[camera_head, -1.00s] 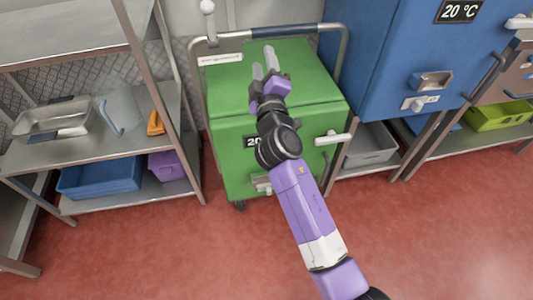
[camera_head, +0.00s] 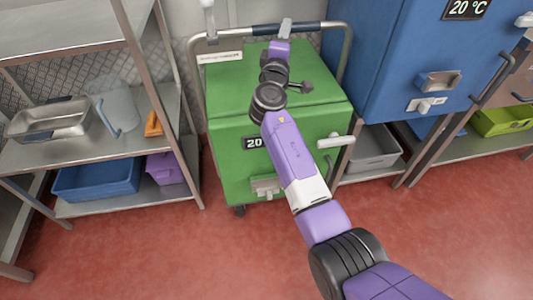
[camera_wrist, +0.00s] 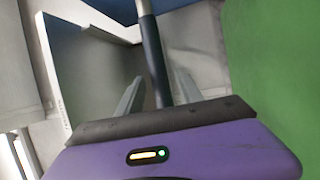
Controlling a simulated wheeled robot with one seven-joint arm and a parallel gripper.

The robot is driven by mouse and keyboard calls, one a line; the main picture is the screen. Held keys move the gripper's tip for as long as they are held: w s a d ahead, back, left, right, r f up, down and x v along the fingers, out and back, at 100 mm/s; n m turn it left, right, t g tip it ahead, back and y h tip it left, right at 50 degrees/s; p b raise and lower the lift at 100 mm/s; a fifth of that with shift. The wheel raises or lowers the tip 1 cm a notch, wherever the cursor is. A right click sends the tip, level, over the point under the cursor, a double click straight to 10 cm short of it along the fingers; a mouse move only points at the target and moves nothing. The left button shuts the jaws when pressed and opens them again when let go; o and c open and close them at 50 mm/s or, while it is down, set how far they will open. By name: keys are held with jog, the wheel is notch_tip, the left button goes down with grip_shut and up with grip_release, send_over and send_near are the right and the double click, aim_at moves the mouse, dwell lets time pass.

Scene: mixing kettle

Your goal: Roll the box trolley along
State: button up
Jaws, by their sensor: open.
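The box trolley (camera_head: 225,92) is a green box with a display on its front, standing on small wheels on the red floor. Its metal push handle (camera_head: 346,52) runs across the back of its top and has a dark blue grip section. My gripper (camera_head: 286,24) is at this grip, with my arm stretched over the green lid. In the wrist view, my gripper's (camera_wrist: 158,90) two fingers are open, and the dark blue grip (camera_wrist: 153,55) runs between them. Gaps show on both sides, so the fingers do not look closed on it. The fingertips are small in the head view.
A metal shelf rack (camera_head: 185,150) with trays and bins stands close on the left. A blue cabinet (camera_head: 385,60) stands close on the right above a grey bin (camera_head: 372,150). A wall is behind. The red floor (camera_head: 130,255) in front is clear.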

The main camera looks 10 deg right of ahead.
jog(key=b+x, duration=0.1)
jog(key=x, duration=0.2)
jog(key=shift+f, duration=0.1)
jog(key=shift+w+b, duration=0.2)
jog(key=shift+b, duration=0.15)
jog(key=shift+w, duration=0.1)
grip_shut()
jog(key=shift+d, duration=0.1)
dwell(1.1)
